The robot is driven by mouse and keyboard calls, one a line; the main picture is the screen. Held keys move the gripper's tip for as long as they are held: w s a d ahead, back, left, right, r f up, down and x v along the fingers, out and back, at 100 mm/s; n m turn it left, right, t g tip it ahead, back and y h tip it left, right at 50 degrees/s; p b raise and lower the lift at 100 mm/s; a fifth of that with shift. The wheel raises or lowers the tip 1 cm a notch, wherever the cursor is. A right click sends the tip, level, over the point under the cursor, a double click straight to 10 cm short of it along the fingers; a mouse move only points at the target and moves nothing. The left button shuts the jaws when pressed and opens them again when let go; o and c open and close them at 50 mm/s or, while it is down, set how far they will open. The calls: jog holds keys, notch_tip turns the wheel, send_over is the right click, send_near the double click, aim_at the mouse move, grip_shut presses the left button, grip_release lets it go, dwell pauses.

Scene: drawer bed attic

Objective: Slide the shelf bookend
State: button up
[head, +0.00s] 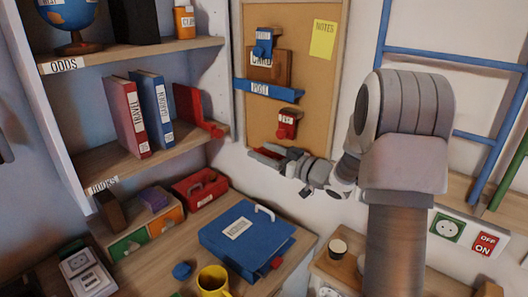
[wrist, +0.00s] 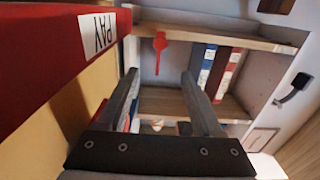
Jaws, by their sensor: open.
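The red bookend (head: 188,108) stands on the middle shelf (head: 185,148), to the right of the books and apart from them. Its flat foot lies on the shelf near the right end. In the wrist view, which looks upside down, the bookend (wrist: 160,45) appears above the gap between my fingers. My gripper (head: 262,154) is open and empty, to the right of the shelf and in front of the corkboard, pointing left toward the bookend. Both fingers show in the wrist view (wrist: 160,78), apart from the bookend.
A red book (head: 126,118) and a blue book (head: 153,108) lean on the shelf. The red PAY holder (head: 288,123) on the corkboard is close above my gripper and fills the wrist view's left. Below are a blue binder (head: 245,238) and a red caddy (head: 200,187).

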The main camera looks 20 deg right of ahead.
jog(key=shift+a+n, duration=0.2)
jog(key=shift+n, duration=0.1)
jog(key=c, duration=0.5)
jog(key=shift+a+f+n, duration=0.1)
jog(key=shift+a+n, duration=0.2)
jog(key=shift+n, duration=0.3)
jog(key=shift+c, duration=1.1)
jog(key=shift+a+n, duration=0.35)
jog(key=shift+n, duration=0.25)
jog(key=shift+c, duration=1.2)
jog(key=shift+a+f+n+b, duration=0.1)
jog(key=shift+a+n+b, duration=0.25)
jog(key=shift+n, duration=0.35)
grip_shut()
jog(key=a+f+n+t+b, duration=0.15)
jog(key=a+n, duration=0.55)
jog(key=n, duration=0.7)
jog(key=w+a, duration=0.2)
jog(key=w, duration=0.9)
jog(key=shift+w+r+n+h, duration=0.15)
jog(key=shift+r+n+h, duration=0.15)
jog(key=shift+r+h, duration=0.15)
